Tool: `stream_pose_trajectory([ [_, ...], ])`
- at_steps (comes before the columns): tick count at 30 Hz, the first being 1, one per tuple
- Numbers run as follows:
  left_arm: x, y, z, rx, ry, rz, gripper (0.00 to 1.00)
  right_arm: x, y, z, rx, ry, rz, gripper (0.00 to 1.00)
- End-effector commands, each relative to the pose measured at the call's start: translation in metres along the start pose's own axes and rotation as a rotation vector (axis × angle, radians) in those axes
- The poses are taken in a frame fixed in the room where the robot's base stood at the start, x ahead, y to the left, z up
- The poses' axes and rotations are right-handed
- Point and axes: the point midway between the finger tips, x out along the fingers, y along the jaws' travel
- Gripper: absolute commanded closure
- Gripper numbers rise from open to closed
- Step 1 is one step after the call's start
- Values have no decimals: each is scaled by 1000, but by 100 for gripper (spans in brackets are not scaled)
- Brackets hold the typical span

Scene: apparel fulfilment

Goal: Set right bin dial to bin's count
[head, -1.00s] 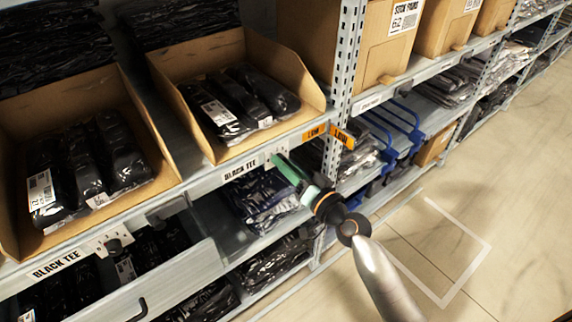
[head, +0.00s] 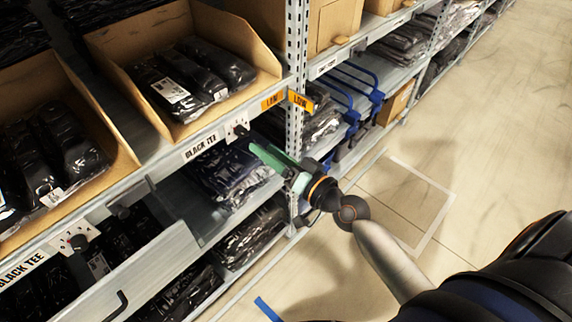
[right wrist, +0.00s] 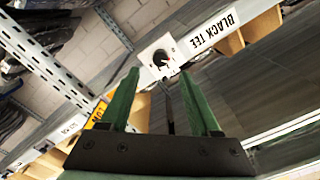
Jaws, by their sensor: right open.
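The right bin (head: 262,75) is an open cardboard bin on the shelf, with about three black-wrapped packs (head: 205,72) in it. Its dial (head: 239,130), a black knob on a white plate, is on the shelf edge beside the BLACK TEE label (head: 200,147). In the right wrist view the dial (right wrist: 161,58) is ahead, roughly between the green fingertips. My right gripper (head: 256,150) is open and empty, just below and right of the dial, apparently apart from it. The plate's marks are too small to read. My left gripper is out of view.
Orange LOW tags (head: 273,100) and a perforated shelf post (head: 296,75) stand right of the dial. A left bin (head: 95,125) has its own dial (head: 77,241). Wrapped garments (head: 230,175) lie on the shelf below. The floor at right is open.

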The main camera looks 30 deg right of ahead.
Motion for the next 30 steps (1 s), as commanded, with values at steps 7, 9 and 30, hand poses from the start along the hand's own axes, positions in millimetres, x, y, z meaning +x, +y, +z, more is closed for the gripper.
stream_pose_trajectory([
  [7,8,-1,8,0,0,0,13,-41,1,2,0,-3,-1,37],
  [9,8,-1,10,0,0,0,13,-48,1,1,0,-1,0,37],
  [30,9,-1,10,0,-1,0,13,-56,0,1,0,-2,0,37],
])
